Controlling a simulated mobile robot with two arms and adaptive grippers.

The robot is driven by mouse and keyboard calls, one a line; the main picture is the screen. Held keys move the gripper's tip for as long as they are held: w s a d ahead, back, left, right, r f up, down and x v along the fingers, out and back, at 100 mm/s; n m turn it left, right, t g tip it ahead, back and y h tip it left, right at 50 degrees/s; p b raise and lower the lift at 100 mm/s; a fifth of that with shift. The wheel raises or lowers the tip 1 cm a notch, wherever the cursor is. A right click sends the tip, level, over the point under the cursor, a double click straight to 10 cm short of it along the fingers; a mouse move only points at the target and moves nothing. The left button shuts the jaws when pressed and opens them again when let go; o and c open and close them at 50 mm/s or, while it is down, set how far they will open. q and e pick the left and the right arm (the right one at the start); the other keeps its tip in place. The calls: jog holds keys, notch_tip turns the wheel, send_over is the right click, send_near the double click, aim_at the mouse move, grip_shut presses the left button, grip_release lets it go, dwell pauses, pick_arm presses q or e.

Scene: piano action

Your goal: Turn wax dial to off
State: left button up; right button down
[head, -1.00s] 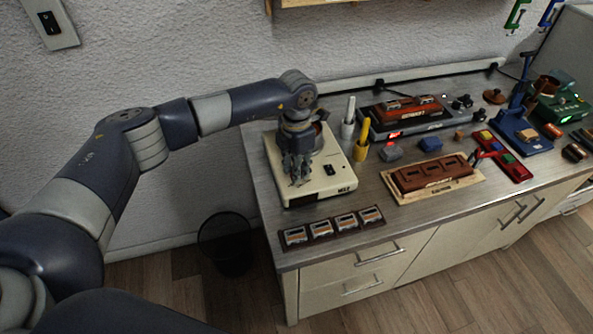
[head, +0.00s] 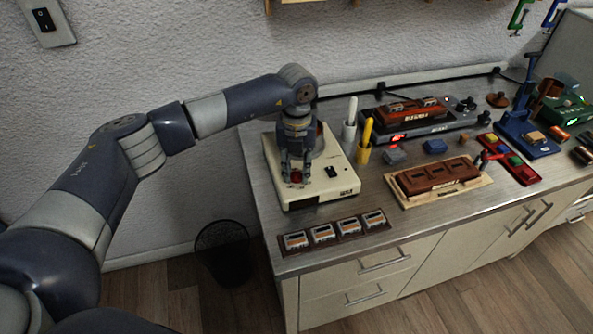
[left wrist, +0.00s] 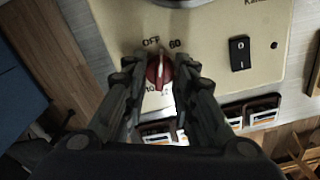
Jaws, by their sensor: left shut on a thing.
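The cream wax heater (head: 335,188) stands on the left end of the counter. Its red wax dial (head: 296,177) is on the top panel. In the left wrist view the dial (left wrist: 158,72) has a pale line running nearly up and down, its upper end between the OFF mark (left wrist: 151,41) and the 60 mark. My left gripper (head: 295,180) points down over the dial. In the left wrist view its fingers (left wrist: 160,78) are shut on the dial from both sides. My right gripper does not show.
A black rocker switch (head: 331,171) is right of the dial. A row of small labelled blocks (head: 335,232) lies along the counter's front edge. White and yellow holders (head: 362,150) stand right of the heater. A bin (head: 222,250) is on the floor.

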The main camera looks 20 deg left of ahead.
aim_at(297, 172)
pick_arm(q)
jog(key=shift+n+b, duration=0.4)
jog(key=shift+n, duration=1.6)
jog(key=o, duration=1.1)
notch_tip(297, 172, up, 12)
